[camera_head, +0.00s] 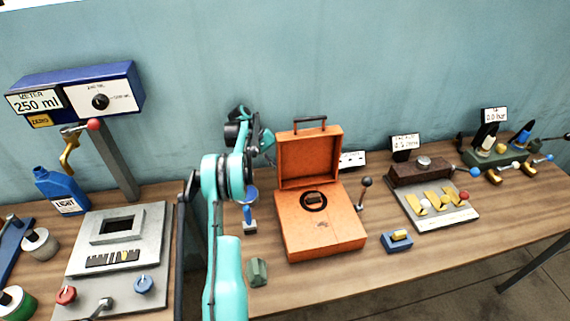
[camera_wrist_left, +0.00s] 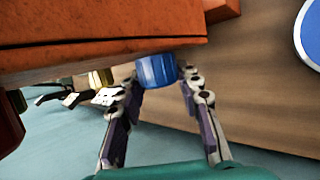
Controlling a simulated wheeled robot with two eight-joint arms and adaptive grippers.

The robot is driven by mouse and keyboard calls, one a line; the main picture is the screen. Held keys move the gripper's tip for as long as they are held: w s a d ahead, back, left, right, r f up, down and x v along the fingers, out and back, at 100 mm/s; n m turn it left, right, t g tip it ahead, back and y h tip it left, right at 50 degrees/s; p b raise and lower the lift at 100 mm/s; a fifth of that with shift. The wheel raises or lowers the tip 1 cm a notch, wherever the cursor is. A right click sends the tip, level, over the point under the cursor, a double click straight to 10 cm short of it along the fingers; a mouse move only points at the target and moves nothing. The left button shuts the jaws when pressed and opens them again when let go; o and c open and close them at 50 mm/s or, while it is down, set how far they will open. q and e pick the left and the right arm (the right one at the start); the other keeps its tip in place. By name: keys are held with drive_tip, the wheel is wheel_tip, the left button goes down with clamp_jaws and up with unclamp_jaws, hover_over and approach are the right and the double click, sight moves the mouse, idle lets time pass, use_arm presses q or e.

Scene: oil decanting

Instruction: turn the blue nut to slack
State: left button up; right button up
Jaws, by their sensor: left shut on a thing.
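The blue nut (camera_wrist_left: 157,70) is a ribbed blue cylinder against the edge of the orange case (camera_wrist_left: 80,45) in the left wrist view. My left gripper (camera_wrist_left: 161,82) has one finger on each side of it and is shut on it. In the head view my left arm reaches up to the back left of the open orange case (camera_head: 322,235), and the gripper (camera_head: 266,142) is beside its raised lid (camera_head: 310,157). The nut is hidden there. My right gripper is in neither view.
A lever with a dark knob (camera_head: 366,182) stands right of the case. A small blue block (camera_head: 397,241) and a green piece (camera_head: 257,272) lie near the front. A grey panel (camera_head: 160,225) and blue bottle (camera_head: 60,190) are at left. Valve rigs (camera_head: 440,205) stand right. The wall is close behind.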

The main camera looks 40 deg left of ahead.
use_arm(q)
drive_tip(key=shift+g+y, duration=0.3)
drive_tip(key=shift+y, duration=0.1)
drive_tip(key=o, duration=1.2)
